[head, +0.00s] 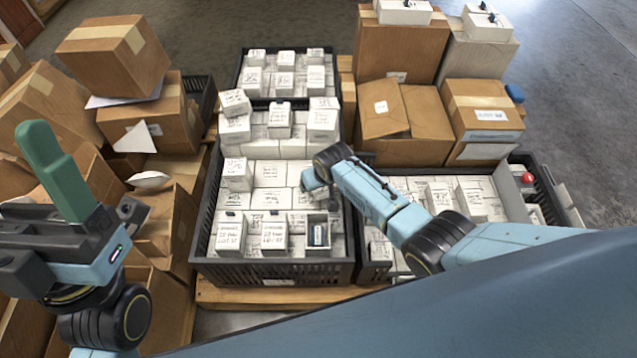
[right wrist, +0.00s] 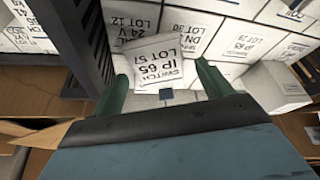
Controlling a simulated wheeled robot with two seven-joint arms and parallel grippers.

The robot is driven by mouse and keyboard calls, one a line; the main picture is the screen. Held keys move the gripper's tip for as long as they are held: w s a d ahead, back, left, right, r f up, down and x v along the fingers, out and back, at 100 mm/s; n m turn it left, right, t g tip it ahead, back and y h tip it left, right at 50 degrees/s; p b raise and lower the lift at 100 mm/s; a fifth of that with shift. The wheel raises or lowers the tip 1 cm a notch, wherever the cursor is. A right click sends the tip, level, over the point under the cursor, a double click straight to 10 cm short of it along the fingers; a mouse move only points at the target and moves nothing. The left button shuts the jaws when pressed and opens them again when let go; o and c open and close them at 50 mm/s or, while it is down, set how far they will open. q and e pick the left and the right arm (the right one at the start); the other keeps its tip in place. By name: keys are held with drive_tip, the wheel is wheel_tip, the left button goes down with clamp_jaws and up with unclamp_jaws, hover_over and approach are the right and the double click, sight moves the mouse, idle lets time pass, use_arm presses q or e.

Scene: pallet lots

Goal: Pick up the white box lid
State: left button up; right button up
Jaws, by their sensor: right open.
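A white lid-like piece (right wrist: 165,62) printed "SWITCH IP 65 LOT 57" lies slightly tilted between the fingers of my right gripper (right wrist: 162,72) in the right wrist view. The green fingers are apart, one on each side of it; I cannot tell whether they touch it. A small dark blue item (right wrist: 166,95) shows just below its edge. In the head view an open white box (head: 318,236) with a dark item inside stands at the front right of the left crate. My right gripper (head: 318,190) is over that crate, its fingers mostly hidden. My left gripper (head: 52,170) is raised at the left, away from the crates.
The black crate (head: 272,272) holds several labelled white boxes packed closely, some stacked higher at the back. Another black crate (head: 545,190) stands to the right with a red round item (head: 527,178). Brown cartons (head: 115,55) crowd the left and back. In the wrist view, the crate wall (right wrist: 78,40) is near the left finger.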

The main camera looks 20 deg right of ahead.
drive_tip(key=shift+f, duration=0.2)
idle(0.3)
drive_tip(key=c, duration=1.1)
